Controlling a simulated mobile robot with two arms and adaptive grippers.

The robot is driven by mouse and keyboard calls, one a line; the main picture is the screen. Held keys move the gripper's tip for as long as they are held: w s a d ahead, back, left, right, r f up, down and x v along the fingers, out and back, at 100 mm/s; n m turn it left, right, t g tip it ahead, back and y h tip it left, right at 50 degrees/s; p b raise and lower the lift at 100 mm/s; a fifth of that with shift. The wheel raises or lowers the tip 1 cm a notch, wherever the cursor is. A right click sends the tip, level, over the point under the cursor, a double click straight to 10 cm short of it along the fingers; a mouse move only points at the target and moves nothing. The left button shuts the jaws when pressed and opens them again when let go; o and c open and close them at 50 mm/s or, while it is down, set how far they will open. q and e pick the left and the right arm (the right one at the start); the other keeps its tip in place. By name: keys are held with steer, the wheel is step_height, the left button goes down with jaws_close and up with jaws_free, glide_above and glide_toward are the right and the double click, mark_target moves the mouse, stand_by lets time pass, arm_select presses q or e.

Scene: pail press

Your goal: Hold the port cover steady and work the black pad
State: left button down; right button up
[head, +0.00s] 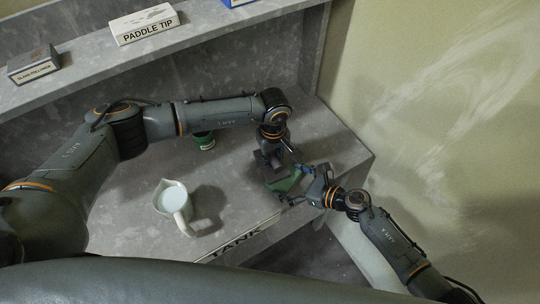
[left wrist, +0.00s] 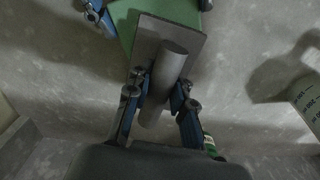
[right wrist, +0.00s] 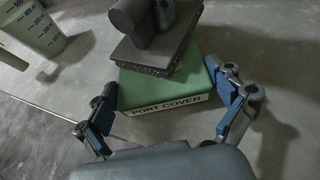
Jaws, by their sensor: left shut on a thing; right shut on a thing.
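The port cover (head: 287,184) is a green block, labelled PORT COVER on its front face in the right wrist view (right wrist: 168,104). It lies near the counter's front edge. My right gripper (head: 304,186) is shut on it, one finger on each side. The black pad (right wrist: 158,58) is a dark square plate with a round bar handle (left wrist: 163,92). It appears to rest on top of the cover, towards the side away from my right gripper. My left gripper (left wrist: 160,98) is shut on the handle from above. The pad's underside is hidden.
A white jug (head: 172,203) with pale contents stands left of the cover; its measuring marks show in the right wrist view (right wrist: 32,32). A green-labelled jar (head: 204,141) stands behind, under my left arm. A TANK label (head: 236,243) marks the front edge. Boxes (head: 145,25) sit on the shelf.

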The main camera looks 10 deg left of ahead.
arm_select(q)
steer(key=shift+s+d+f, duration=0.3)
steer(key=shift+s+d, duration=0.3)
steer(key=shift+d, duration=0.25)
steer(key=shift+r, duration=0.1)
steer(key=shift+w+r, duration=0.1)
steer(key=shift+r, duration=1.4)
steer(key=shift+f, duration=0.4)
steer(key=shift+f, duration=1)
steer(key=shift+w+a, duration=0.1)
